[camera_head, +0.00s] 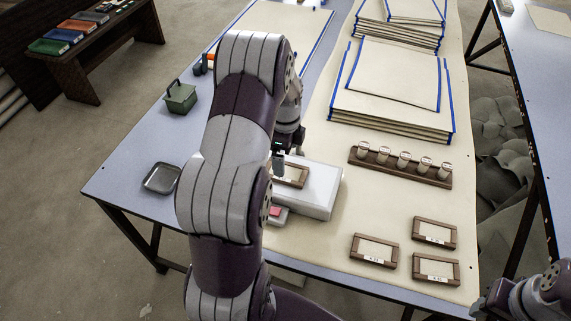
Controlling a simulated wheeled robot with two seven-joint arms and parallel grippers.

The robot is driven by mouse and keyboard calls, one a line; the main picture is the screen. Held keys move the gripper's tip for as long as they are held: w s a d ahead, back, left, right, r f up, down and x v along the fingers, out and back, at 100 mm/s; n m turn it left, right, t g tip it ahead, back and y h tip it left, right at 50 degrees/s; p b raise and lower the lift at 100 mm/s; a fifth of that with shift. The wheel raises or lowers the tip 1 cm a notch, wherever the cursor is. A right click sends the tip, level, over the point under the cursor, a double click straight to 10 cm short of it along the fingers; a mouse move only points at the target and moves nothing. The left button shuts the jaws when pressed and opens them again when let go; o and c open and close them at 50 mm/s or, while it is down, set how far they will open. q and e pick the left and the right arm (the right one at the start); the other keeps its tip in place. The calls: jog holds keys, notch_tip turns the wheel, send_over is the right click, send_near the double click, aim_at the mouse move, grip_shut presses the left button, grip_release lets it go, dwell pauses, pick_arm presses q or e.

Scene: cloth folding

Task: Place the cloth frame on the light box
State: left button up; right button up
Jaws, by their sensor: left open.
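The white light box (318,192) stands on the table, partly hidden by my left arm. A wooden cloth frame (294,174) lies on top of it near its far left part; its left side is hidden. My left gripper (279,160) is open, just above and beside this frame, and mostly hidden by my arm. Other brown cloth frames with white labels lie on the table at the front right: one at the left (374,250), one at the back (434,232) and one in front (436,268). My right gripper (486,306) is at the lower right corner, away from the frames; its jaws are unclear.
A wooden rack (400,168) of glass jars stands right of the light box. Stacked blue-edged cloth panels (392,90) lie behind it. A metal tray (162,178) and a green basket (181,98) are at the left. A small device with a red top (276,213) touches or nearly touches the box.

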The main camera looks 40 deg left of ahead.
pick_arm(q)
notch_tip(320, 180, up, 6)
jog(key=s+d+r+n+t, duration=0.1)
jog(key=s+d+n, duration=1.2)
jog(key=d, duration=0.4)
jog(key=shift+s+d+r+n, duration=0.2)
jog(key=shift+d+n, duration=0.2)
jog(key=shift+n, duration=0.2)
